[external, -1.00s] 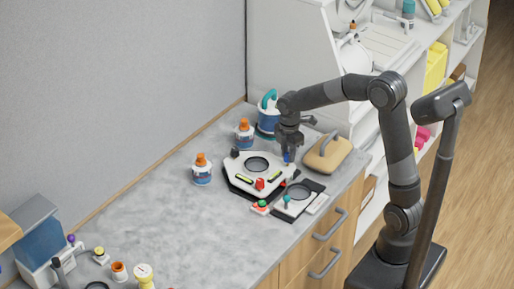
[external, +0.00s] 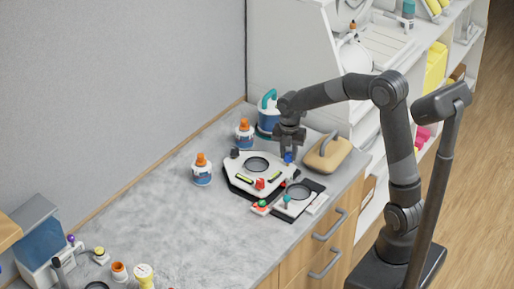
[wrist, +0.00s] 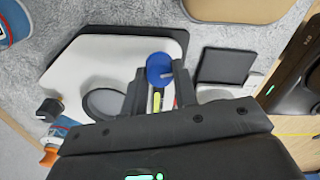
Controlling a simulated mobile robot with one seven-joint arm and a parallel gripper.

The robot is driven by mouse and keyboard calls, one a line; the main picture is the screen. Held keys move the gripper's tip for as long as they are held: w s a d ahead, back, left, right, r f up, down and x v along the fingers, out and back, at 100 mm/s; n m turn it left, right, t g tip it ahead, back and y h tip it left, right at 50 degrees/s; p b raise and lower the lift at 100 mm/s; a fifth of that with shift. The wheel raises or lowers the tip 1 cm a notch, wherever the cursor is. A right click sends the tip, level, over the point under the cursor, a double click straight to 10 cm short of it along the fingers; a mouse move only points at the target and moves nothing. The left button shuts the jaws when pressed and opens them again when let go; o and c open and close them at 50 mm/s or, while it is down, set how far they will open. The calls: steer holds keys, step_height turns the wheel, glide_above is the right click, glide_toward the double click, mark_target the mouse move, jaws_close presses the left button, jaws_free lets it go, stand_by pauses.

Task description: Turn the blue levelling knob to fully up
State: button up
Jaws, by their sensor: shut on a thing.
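The blue levelling knob (external: 288,157) sits at the far right corner of a white device with a black base (external: 240,172). In the wrist view the round blue knob (wrist: 159,66) lies between the tips of my two dark fingers, with a small pale mark on its right side. My gripper (external: 289,151) points down over that corner and is shut on the knob. The wrist view shows my gripper (wrist: 160,78) with one finger on each side of it. Part of the device is hidden behind my gripper in the wrist view.
A red knob (external: 260,183), a black knob (external: 235,153) and yellow-green level vials (external: 244,179) are on the device. A smaller black-and-white unit (external: 311,187) stands close in front. A tan handled block (external: 327,153) is right of my gripper. Orange-capped jars (external: 202,170) stand left.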

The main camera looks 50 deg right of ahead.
mark_target(288, 155)
steer(key=shift+w+a, duration=0.15)
steer(key=shift+a, duration=0.05)
steer(key=o, duration=1)
steer(key=shift+d, duration=0.1)
steer(key=shift+r, duration=0.1)
step_height(288, 155, up, 11)
steer(key=shift+f, duration=0.15)
